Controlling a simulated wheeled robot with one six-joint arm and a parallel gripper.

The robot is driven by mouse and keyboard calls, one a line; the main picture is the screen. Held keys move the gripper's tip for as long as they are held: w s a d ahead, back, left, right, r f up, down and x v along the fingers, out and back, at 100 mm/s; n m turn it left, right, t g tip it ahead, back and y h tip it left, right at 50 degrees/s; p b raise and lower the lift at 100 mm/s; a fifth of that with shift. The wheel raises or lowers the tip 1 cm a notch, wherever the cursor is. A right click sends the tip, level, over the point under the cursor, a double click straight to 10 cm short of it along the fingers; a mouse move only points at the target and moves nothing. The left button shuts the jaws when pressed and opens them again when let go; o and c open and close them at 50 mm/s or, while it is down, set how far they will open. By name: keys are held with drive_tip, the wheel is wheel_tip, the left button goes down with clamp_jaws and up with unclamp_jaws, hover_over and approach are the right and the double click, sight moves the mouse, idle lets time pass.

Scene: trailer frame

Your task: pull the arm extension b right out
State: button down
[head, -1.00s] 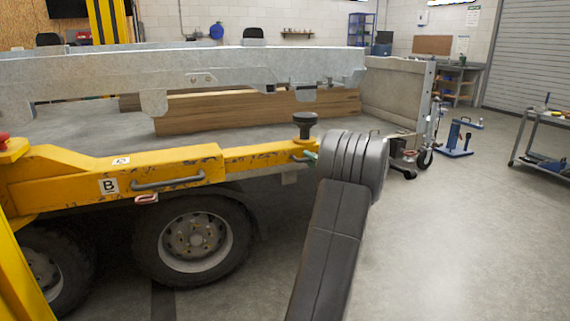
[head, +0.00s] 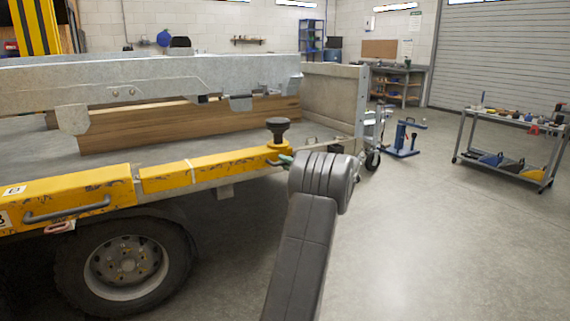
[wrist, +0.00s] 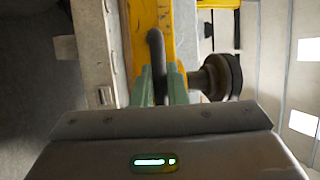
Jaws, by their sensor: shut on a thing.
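The extension (head: 225,170), worn yellow with a black knob (head: 278,128) at its outer end, sticks out to the right from the yellow beam (head: 75,190) on the trailer's side. The beam has a grab handle and a partly cropped B label. A pale line crosses the extension partway along. My gripper (head: 286,158) is at the extension's outer end, partly hidden by my dark wrist. In the wrist view, my gripper's green fingers (wrist: 161,85) are shut around a dark bar handle (wrist: 156,48), with the yellow extension behind it and the knob to the right.
The trailer wheel (head: 123,262) is below the beam. A grey side board (head: 150,82) and wooden beams (head: 190,118) lie above the bed. A blue stand (head: 402,140) and a tool cart (head: 505,150) stand to the right. The floor (head: 420,230) between is clear.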

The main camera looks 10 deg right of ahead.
drive_tip(key=shift+d, duration=0.25)
drive_tip(key=c, duration=1.5)
unclamp_jaws()
drive_tip(key=shift+d, duration=0.25)
drive_tip(key=shift+o, duration=0.2)
drive_tip(key=shift+a, duration=0.1)
drive_tip(key=shift+s, duration=0.1)
drive_tip(key=p+v, duration=0.2)
drive_tip(key=v, duration=1.1)
drive_tip(key=shift+s+d+p, duration=0.2)
drive_tip(key=shift+s+p, duration=0.1)
drive_tip(key=shift+p, duration=0.05)
drive_tip(key=shift+f, duration=0.1)
